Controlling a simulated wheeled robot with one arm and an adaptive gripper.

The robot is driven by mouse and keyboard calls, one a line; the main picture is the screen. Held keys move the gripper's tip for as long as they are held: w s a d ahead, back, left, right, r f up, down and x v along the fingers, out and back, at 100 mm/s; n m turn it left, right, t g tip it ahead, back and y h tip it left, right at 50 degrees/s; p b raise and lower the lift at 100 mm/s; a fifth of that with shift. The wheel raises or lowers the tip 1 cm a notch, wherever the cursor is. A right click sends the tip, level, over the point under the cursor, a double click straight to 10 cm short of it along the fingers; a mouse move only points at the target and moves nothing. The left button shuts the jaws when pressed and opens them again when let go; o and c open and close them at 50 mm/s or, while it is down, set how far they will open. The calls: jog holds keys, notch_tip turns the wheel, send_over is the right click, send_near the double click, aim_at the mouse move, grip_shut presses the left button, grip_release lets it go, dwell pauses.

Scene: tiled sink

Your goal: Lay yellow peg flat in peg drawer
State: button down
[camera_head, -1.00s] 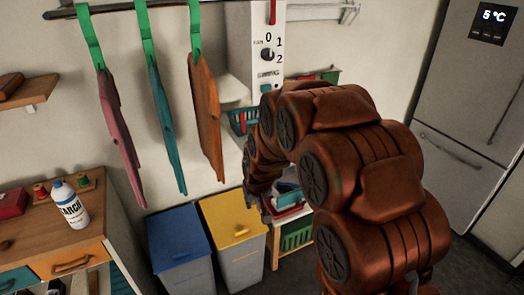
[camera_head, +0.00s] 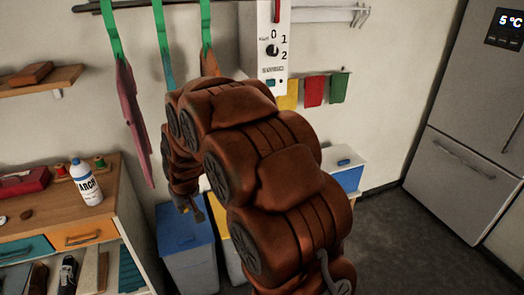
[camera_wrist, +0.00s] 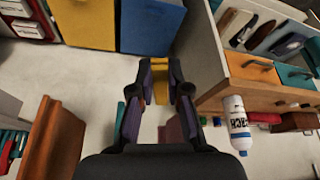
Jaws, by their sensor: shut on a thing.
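My gripper (camera_wrist: 160,82) shows in the wrist view, its dark fingers shut on a small yellow thing, taken as the yellow peg (camera_wrist: 160,92). The peg is partly hidden by the fingers. In the head view my gripper (camera_head: 196,208) is in front of the blue bin, and I cannot make out the peg there. A wooden cabinet to the left has a teal drawer (camera_head: 24,251) and an orange drawer (camera_head: 84,234), also visible in the wrist view (camera_wrist: 252,67). Both look closed. I cannot tell which is the peg drawer. My gripper is apart from both.
A white bottle (camera_head: 86,184) and a red box (camera_head: 24,182) stand on the cabinet top. A blue-lidded bin (camera_head: 190,262) stands right of the cabinet, beside a yellow-lidded one. A pink garment (camera_head: 131,115) hangs above. Open floor (camera_head: 395,245) lies at the right.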

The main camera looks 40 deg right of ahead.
jog(key=s+d+r+m+b, duration=0.1)
jog(key=s+d+r+b, duration=0.15)
jog(key=d, duration=0.55)
jog(key=s+d+r+m+b, duration=0.1)
jog(key=d+r+b, duration=0.15)
jog(key=d, duration=0.55)
jog(key=s+d+r+m+h+b, duration=0.1)
jog(key=s+d+r+b, duration=0.15)
jog(key=s+d, duration=0.3)
jog(key=s+d+r+b, duration=0.2)
jog(key=s+d+b, duration=0.1)
jog(key=s+d, duration=0.3)
jog(key=w+d+p, duration=0.1)
jog(key=w+d, duration=0.2)
jog(key=w, duration=0.1)
jog(key=w+d+p, duration=0.1)
jog(key=w+d, duration=0.3)
jog(key=w, duration=0.1)
jog(key=w+d+f+p, duration=0.1)
jog(key=w+d, duration=0.2)
jog(key=w, duration=0.1)
jog(key=shift+w+d, duration=0.2)
jog(key=shift+w, duration=0.05)
jog(key=shift+d+p, duration=0.1)
jog(key=shift+p, duration=0.2)
jog(key=shift+w+f+p, duration=0.15)
jog(key=shift+f+p, duration=0.5)
jog(key=shift+f, duration=1.25)
jog(key=shift+f, duration=0.2)
